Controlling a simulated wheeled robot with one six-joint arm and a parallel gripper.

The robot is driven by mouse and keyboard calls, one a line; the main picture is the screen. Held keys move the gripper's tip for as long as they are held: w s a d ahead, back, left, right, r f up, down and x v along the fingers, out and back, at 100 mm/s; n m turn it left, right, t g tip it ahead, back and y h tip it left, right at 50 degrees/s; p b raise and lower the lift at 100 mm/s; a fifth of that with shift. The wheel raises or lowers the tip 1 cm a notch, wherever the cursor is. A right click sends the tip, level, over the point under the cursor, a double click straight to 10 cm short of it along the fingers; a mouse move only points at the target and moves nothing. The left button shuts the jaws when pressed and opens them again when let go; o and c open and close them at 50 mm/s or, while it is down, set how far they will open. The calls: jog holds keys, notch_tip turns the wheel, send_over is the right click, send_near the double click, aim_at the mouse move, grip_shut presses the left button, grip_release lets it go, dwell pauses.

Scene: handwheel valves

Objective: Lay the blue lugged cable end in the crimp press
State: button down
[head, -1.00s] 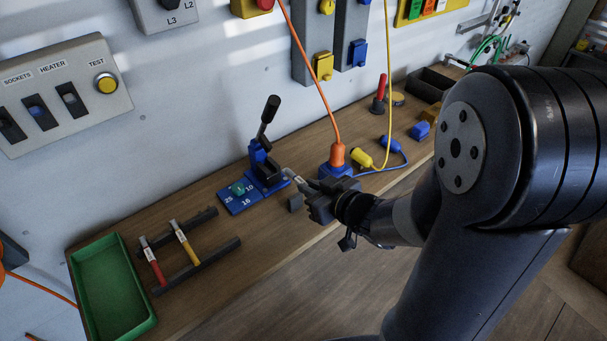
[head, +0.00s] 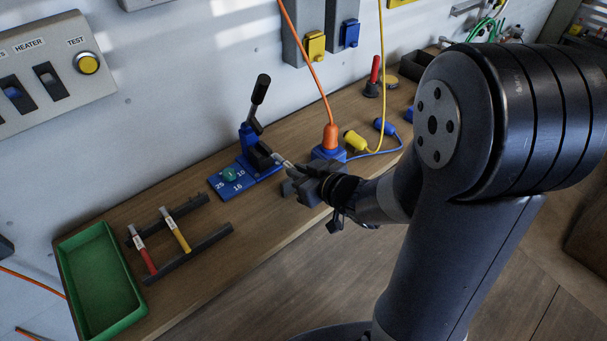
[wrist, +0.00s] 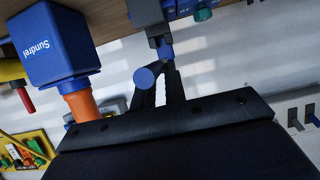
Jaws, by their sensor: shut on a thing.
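The crimp press (head: 262,160) has a blue body and base plate, a black raised lever and a teal-green knob; the plate is marked 25, 10 and 16. My gripper (head: 293,180) is just to its right, low over the bench, shut on the cable end (head: 282,162). In the head view only a pale bit of the cable end shows, close to the press jaw; I cannot tell whether it lies inside. In the wrist view, a round blue end (wrist: 144,78) shows at my gripper's fingers (wrist: 162,82), with part of the press (wrist: 188,8) beyond.
A blue socket box (head: 328,153) with an orange plug stands close behind my gripper. Yellow and blue plugs lie right of it. A rack (head: 190,247) with red and yellow cable ends and a green tray (head: 72,247) are at the left.

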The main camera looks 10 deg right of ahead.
aim_at(277, 161)
jog(key=shift+w+a+f+b, duration=0.3)
jog(key=shift+f+b, duration=0.1)
jog(key=shift+f, duration=0.1)
jog(key=shift+w+a+f+b, duration=0.15)
jog(key=shift+w+f+b, duration=0.2)
jog(key=shift+f, duration=0.1)
jog(key=shift+w+a, duration=0.75)
jog(key=shift+w, duration=0.3)
jog(key=shift+w+a, duration=0.65)
jog(key=shift+w, duration=0.3)
jog(key=shift+w+a, duration=0.6)
jog(key=shift+w, duration=0.3)
jog(key=shift+f+b, duration=0.75)
jog(key=shift+f+b, duration=0.45)
jog(key=shift+f, duration=0.1)
jog(key=c, duration=1.4)
grip_release()
jog(key=shift+o, duration=0.2)
